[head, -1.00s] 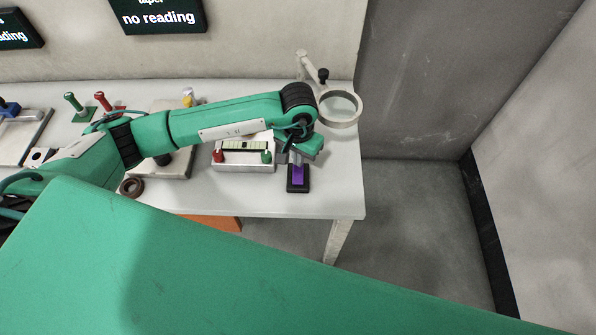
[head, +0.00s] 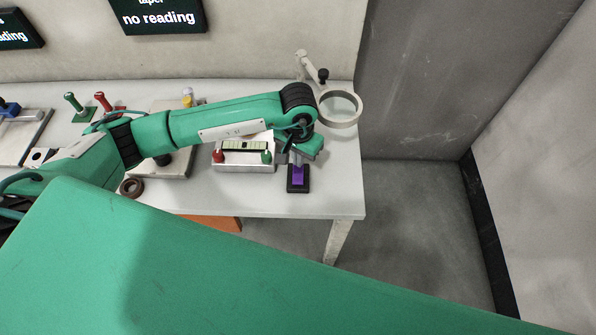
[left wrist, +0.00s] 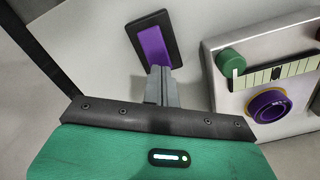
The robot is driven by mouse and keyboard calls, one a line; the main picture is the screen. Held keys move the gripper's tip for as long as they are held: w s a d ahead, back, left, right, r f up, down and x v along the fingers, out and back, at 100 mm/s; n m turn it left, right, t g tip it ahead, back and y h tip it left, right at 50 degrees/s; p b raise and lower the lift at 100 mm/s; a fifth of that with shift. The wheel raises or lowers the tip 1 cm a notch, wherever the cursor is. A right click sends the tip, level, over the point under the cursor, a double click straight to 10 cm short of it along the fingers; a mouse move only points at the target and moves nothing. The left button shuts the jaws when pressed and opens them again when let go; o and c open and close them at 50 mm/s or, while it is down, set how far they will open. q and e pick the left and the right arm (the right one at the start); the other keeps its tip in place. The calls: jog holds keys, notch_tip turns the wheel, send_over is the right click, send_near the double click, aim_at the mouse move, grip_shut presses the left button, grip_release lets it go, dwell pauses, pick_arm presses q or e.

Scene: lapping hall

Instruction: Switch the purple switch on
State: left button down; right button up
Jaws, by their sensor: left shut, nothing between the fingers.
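The purple switch (head: 298,175) is a purple rocker in a black frame, lying near the front right of the table. It also shows in the left wrist view (left wrist: 152,44), at top centre. My left gripper (head: 297,160) is shut and empty, pointing down at the switch. In the left wrist view its closed fingers (left wrist: 158,74) overlap the near end of the rocker. I cannot tell whether they touch it or hover just above it. The part of the rocker under the fingertips is hidden. My right gripper is not in view.
A grey box with red and green knobs (head: 243,166) stands just left of the switch. A ring magnifier (head: 340,108) stands behind, at the right. A brown ring (head: 131,187) lies at the front left. The table's (head: 340,195) right edge is close to the switch.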

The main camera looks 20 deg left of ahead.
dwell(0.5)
pick_arm(q)
jog(key=shift+f+b, duration=0.95)
jog(key=shift+b, duration=0.1)
dwell(0.4)
jog(key=shift+r, duration=0.1)
jog(key=shift+r+p, duration=0.8)
jog(key=shift+r, duration=2.6)
